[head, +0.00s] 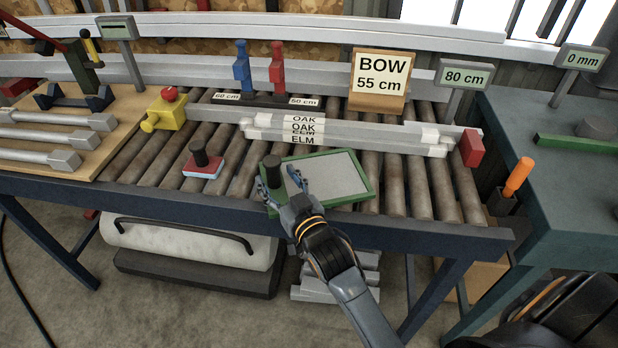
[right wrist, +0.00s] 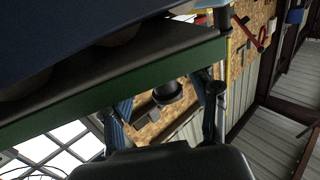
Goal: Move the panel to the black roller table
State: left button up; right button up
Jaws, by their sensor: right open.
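The panel (head: 335,178), a grey sheet in a green frame, lies slightly turned on the rollers near the front rail. A black knob (head: 272,170) stands at its left end. The dark-framed roller table (head: 415,185) runs across the middle of the head view. My right gripper (head: 279,186) is open at the panel's front left part, its fingers spread beside the knob. In the right wrist view a green edge (right wrist: 130,90) crosses close to the fingers (right wrist: 165,115). Contact is not clear. My left gripper is not in view.
Pale bars labelled oak and elm (head: 350,134) lie behind the panel, with a red block (head: 471,148) at their right end. A red-based black-knobbed block (head: 203,162) and a yellow block (head: 165,110) stand left. A teal table (head: 550,180) is at right.

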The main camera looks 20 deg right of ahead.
jog(key=shift+w, duration=1.35)
jog(key=shift+c, duration=1.1)
grip_shut()
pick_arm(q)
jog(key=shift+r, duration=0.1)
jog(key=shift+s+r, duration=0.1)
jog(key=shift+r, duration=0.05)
pick_arm(e)
jog(key=shift+r, duration=0.2)
